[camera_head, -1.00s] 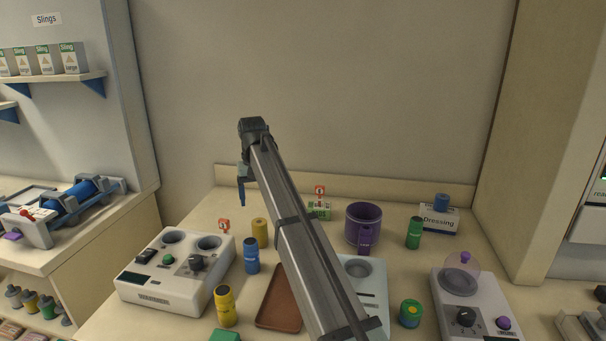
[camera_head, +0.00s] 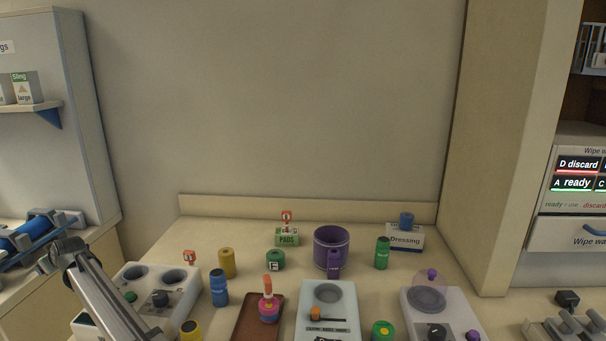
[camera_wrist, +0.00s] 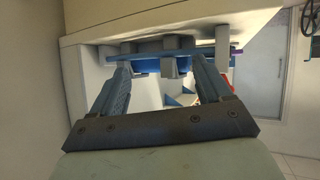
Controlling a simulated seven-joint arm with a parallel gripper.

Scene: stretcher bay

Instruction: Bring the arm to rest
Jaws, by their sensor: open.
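My gripper (camera_wrist: 162,78) shows in the wrist view with its two blue-grey fingers spread wide apart. Nothing is held between them. Beyond the fingers is a pale shelf unit, tilted in the picture, with blue parts on it. In the head view my arm (camera_head: 98,295) is folded low at the lower left, in front of the left end of the counter. I cannot make out the fingers clearly in that view.
The counter (camera_head: 205,235) bears a two-well device (camera_head: 170,300), a brown tray (camera_head: 246,322), a purple mug (camera_head: 331,237), a domed device (camera_head: 450,314) and several coloured jars. A blue roller unit (camera_head: 30,232) stands left. The wall above the counter is clear.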

